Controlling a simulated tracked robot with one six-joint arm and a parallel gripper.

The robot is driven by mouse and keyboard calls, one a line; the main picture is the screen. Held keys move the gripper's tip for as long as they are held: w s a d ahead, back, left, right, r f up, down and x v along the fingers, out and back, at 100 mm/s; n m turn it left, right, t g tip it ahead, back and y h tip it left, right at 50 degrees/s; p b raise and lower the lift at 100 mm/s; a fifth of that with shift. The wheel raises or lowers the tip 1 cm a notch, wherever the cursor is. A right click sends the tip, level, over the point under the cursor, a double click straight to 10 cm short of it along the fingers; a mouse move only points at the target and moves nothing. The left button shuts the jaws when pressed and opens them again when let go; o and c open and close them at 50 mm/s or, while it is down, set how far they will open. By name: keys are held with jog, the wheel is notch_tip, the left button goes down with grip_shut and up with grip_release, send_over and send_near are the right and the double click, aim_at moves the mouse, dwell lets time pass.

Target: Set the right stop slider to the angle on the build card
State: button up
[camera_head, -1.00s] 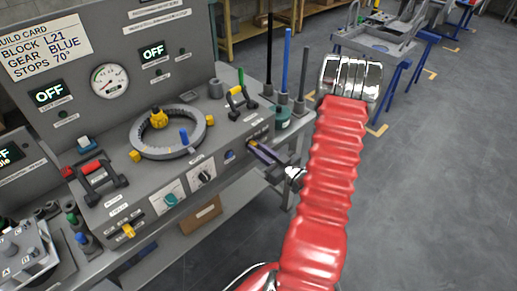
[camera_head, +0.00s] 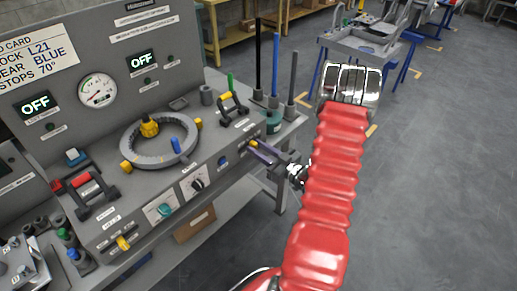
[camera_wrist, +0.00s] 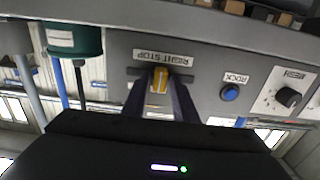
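The build card (camera_head: 35,60) reads lock L21, gear blue, stops 70°; its left edge is cut off in the head view. The right stop slider is a yellow knob (camera_wrist: 159,80) in a slot under the "RIGHT STOP" label, upside down in the wrist view. My gripper (camera_wrist: 159,88) has one dark finger on each side of this knob and appears closed on it. In the head view my gripper (camera_head: 257,147) reaches the panel's right front end, a bit of yellow at its tips. The ring (camera_head: 130,140) carries yellow blocks at left (camera_head: 126,167) and right (camera_head: 198,122).
A blue button (camera_head: 224,162), black knob (camera_head: 197,184) and teal knob (camera_head: 165,210) sit left of the slider on the panel front. Upright rods (camera_head: 275,65) and a green cup (camera_head: 272,122) stand behind my gripper. Open floor lies to the right.

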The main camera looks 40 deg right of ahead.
jog(key=shift+o, duration=0.8)
jog(key=shift+s, duration=0.1)
jog(key=s+d, duration=0.1)
jog(key=s, duration=1.2)
jog(key=shift+s+d, duration=0.2)
jog(key=shift+s, duration=0.05)
